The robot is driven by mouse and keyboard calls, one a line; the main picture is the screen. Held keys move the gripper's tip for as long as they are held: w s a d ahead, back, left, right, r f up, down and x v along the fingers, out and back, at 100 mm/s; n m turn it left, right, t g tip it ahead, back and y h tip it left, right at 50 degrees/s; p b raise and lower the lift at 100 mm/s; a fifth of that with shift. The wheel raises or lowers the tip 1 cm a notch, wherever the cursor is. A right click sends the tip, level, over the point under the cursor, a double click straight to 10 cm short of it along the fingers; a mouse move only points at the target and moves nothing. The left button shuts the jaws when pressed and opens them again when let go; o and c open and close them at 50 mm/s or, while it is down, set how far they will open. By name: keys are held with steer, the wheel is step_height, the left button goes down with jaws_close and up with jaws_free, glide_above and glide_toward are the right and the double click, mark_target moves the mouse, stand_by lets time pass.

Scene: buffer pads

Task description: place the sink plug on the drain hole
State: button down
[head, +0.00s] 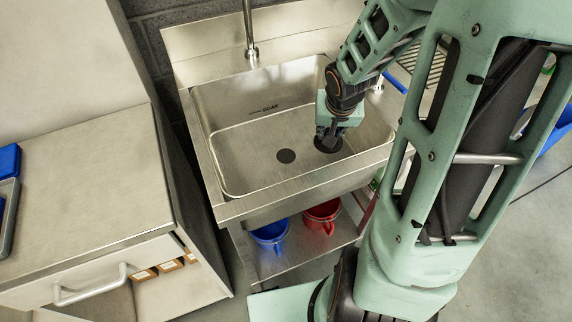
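The steel sink basin (230,170) is in the middle of the head view. A round, dark grey-brown drain hole (286,156) shows in its floor and looks uncovered. The black, round sink plug (328,146) is to the right of the hole, apart from it. My gripper (327,137) points down into the basin, right at the plug, and its fingers overlap the plug in the picture. I cannot tell whether the fingers grip it, or whether the plug rests on the floor or is slightly raised.
The faucet (250,35) rises behind the basin. The basin's front rim (300,186) and side walls surround my gripper. The basin floor left of the hole is clear. A cabinet (80,200) stands at left.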

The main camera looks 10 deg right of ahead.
steer(key=shift+d+f+b, duration=0.25)
steer(key=shift+f+b, duration=0.1)
steer(key=shift+f, duration=0.6)
steer(key=b, duration=0.5)
glide_toward(286, 152)
steer(key=d+r, duration=0.3)
steer(key=d, duration=0.1)
steer(key=a+f, duration=0.1)
steer(key=w+a+f+b, duration=0.1)
steer(key=f, duration=0.1)
steer(key=shift+w+a+f, duration=0.2)
steer(key=shift+a+f, duration=0.1)
steer(key=shift+a, duration=0.1)
steer(key=shift+w+a+f+b, duration=0.15)
steer(key=shift+f+b, duration=0.15)
steer(key=shift+b, duration=0.1)
steer(key=shift+w+a+f+b, duration=0.15)
steer(key=shift+f+b, duration=0.55)
steer(key=shift+f, duration=0.95)
steer(key=shift+f, duration=0.2)
steer(key=c, duration=1.7)
jaws_free()
